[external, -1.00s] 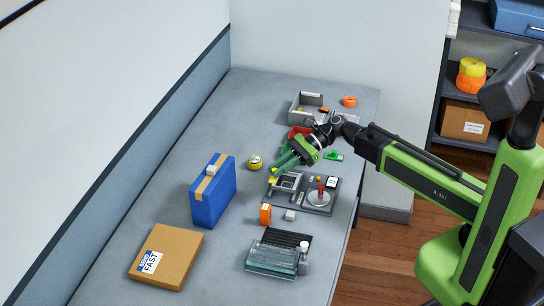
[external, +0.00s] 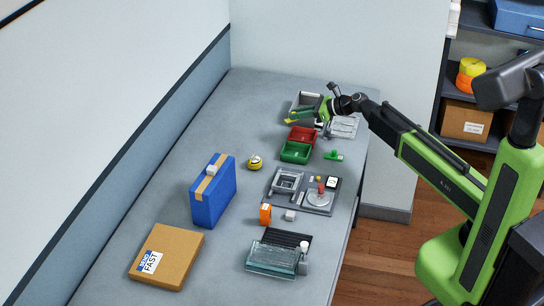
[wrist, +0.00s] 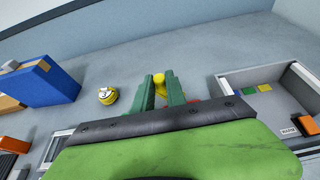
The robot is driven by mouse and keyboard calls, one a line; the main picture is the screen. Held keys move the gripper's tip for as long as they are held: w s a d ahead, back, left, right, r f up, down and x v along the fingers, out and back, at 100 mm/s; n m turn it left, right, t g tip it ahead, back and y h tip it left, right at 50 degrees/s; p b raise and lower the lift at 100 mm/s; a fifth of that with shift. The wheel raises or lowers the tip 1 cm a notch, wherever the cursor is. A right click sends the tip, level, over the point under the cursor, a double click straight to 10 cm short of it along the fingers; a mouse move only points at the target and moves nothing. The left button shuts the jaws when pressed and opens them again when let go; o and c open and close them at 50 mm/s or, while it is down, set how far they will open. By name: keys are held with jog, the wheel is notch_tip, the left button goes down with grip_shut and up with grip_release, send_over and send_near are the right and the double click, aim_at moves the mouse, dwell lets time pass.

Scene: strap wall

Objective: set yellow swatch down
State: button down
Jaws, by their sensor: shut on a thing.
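My gripper (external: 302,115) is shut on the yellow swatch (external: 290,121) and holds it at its fingertips, left of the grey bin (external: 309,98) and behind the red tray. In the wrist view the yellow swatch (wrist: 159,80) shows between the green fingers of my gripper (wrist: 162,92), which hide part of it. The grey bin (wrist: 226,92) is to their right in that view. A green swatch (wrist: 249,90) and another yellow swatch (wrist: 265,87) lie inside the bin near its far wall. How high the held swatch is cannot be told.
A red tray (external: 301,136) and a green tray (external: 296,152) stand in front of my gripper.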

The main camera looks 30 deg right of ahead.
jog(key=b, duration=0.7)
send_over(267, 150)
jog(key=d, duration=0.1)
notch_tip(267, 150, down, 7)
jog(key=shift+d+r, duration=0.1)
jog(key=shift+d, duration=0.05)
jog(key=shift+w+a, duration=0.1)
jog(key=shift+a, duration=0.4)
notch_tip(267, 150, down, 5)
jog(key=b, duration=0.4)
jog(key=shift+r, duration=0.4)
jog(key=shift+f, duration=0.25)
jog(key=c, duration=1.4)
grip_release()
jog(key=shift+r, duration=0.1)
jog(key=shift+o, duration=0.2)
